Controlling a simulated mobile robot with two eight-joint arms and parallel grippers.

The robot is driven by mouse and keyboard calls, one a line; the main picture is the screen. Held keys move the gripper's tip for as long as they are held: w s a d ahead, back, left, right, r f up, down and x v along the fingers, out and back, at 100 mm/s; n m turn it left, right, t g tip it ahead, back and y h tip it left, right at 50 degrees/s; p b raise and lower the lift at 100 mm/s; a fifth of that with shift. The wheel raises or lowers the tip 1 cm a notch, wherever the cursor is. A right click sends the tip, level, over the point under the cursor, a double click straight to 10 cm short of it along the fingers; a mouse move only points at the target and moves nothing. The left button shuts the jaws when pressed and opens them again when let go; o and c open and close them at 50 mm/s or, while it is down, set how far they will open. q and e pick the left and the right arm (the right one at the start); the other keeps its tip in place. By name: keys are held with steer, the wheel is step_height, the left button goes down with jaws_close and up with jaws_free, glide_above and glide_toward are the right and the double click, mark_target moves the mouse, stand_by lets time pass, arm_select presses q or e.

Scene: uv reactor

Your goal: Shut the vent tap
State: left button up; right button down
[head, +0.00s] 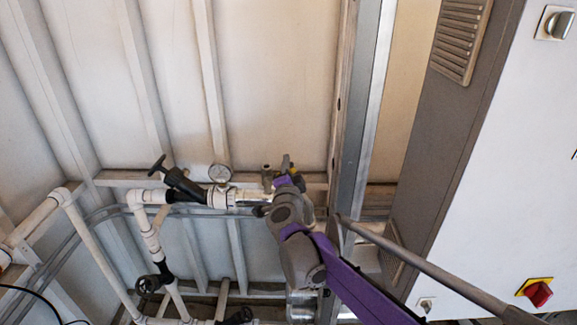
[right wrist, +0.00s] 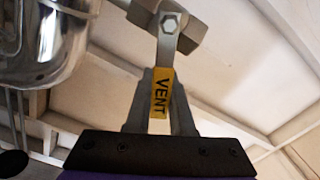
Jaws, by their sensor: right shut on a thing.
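The vent tap has a flat lever with a yellow sleeve marked VENT (right wrist: 160,92). In the right wrist view the lever hangs from a hex bolt on the grey metal valve body (right wrist: 195,25). My right gripper (right wrist: 160,105) has its two grey fingers on either side of the yellow sleeve and is shut on it. My left gripper is not in view.
A shiny metal vessel (right wrist: 50,40) is close beside the gripper. A metal post (head: 358,120) and a cabinet (head: 500,160) stand to the right.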

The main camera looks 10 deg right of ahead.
stand_by(0.5)
steer(key=f+m, duration=0.1)
steer(key=m, duration=0.1)
steer(key=shift+d+f+m, duration=0.25)
steer(key=shift+f+m, duration=0.1)
steer(key=shift+m, duration=0.05)
steer(key=shift+f+m+b, duration=0.35)
steer(key=shift+f+m, duration=0.25)
steer(key=shift+m, duration=0.7)
steer(key=c, duration=0.8)
jaws_free()
steer(key=shift+s, duration=0.15)
steer(key=s, duration=0.3)
steer(key=s+a, duration=0.1)
steer(key=s, duration=0.3)
steer(key=s+a+b, duration=0.1)
steer(key=s, duration=0.2)
steer(key=shift+s, duration=0.25)
